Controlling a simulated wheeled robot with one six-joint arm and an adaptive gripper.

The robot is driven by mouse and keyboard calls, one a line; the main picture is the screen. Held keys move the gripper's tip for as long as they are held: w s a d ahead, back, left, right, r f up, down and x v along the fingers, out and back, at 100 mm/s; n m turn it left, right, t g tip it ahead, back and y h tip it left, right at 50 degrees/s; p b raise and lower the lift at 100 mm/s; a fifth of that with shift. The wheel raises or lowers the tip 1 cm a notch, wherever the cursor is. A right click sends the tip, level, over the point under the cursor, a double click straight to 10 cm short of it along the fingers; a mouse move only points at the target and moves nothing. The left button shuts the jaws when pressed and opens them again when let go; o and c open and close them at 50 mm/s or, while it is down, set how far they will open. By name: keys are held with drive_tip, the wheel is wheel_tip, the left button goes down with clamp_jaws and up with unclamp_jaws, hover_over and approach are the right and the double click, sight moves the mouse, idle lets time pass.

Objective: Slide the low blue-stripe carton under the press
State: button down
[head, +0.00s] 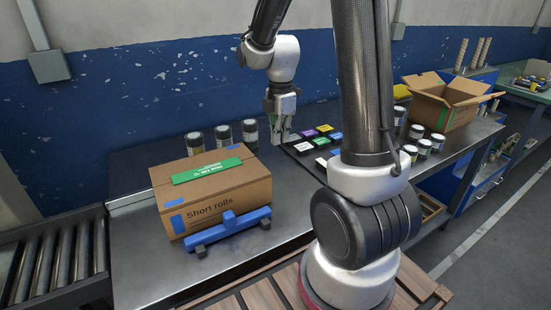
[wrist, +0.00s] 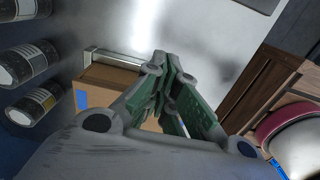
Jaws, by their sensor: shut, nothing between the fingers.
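A brown cardboard carton (head: 226,187) marked "Short rolls" sits on the left part of the metal bench, with a green label on top and blue tape patches on its sides. A brown box face with a blue patch (wrist: 108,77), apparently this carton, shows partly behind my fingers in the wrist view. My gripper (head: 281,139) is shut and empty, pointing down behind and to the right of the carton, apart from it. Its closed fingers show in the wrist view (wrist: 161,62). I cannot make out a press for certain.
A blue T-shaped bar (head: 228,231) stands against the carton's front. Dark jars (head: 222,136) stand behind it. Coloured cards (head: 323,129), more jars (head: 424,147) and an open box (head: 445,101) lie to the right. A roller conveyor (head: 52,262) adjoins the bench's left end.

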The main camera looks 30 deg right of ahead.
wheel_tip(320, 180, down, 9)
drive_tip(key=shift+s+f, duration=0.1)
drive_tip(key=shift+f, duration=0.1)
drive_tip(key=a, duration=0.3)
drive_tip(key=shift+a+f, duration=0.1)
drive_tip(key=shift+f, duration=0.1)
drive_tip(key=shift+a, duration=0.45)
